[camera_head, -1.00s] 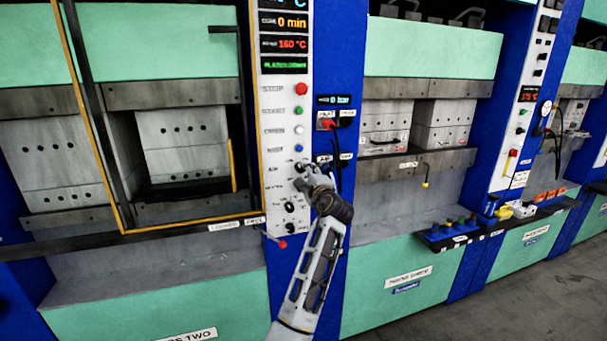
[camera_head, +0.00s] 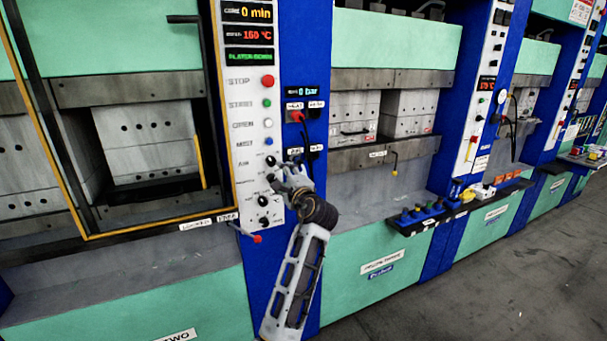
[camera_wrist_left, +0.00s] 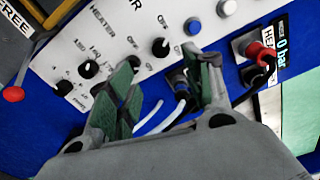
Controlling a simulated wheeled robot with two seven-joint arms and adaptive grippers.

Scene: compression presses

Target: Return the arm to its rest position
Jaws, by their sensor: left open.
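My left gripper (camera_head: 282,174) is in front of the lower part of the white control panel (camera_head: 247,120) of a press, beside its knobs. In the left wrist view its two green-padded fingers (camera_wrist_left: 160,95) are apart, with nothing held between them. Black knobs (camera_wrist_left: 160,47) on the panel and a cable plug (camera_wrist_left: 178,80) on the blue column lie beyond the fingers. I cannot tell whether a finger touches the plug or cables. My right gripper is in neither view.
A red-tipped lever (camera_head: 257,239) sticks out below the panel. A red plug (camera_head: 297,116) with a cable is on the blue column. A shelf (camera_head: 400,225) with coloured items juts out to the right. Grey floor (camera_head: 500,280) is clear at lower right.

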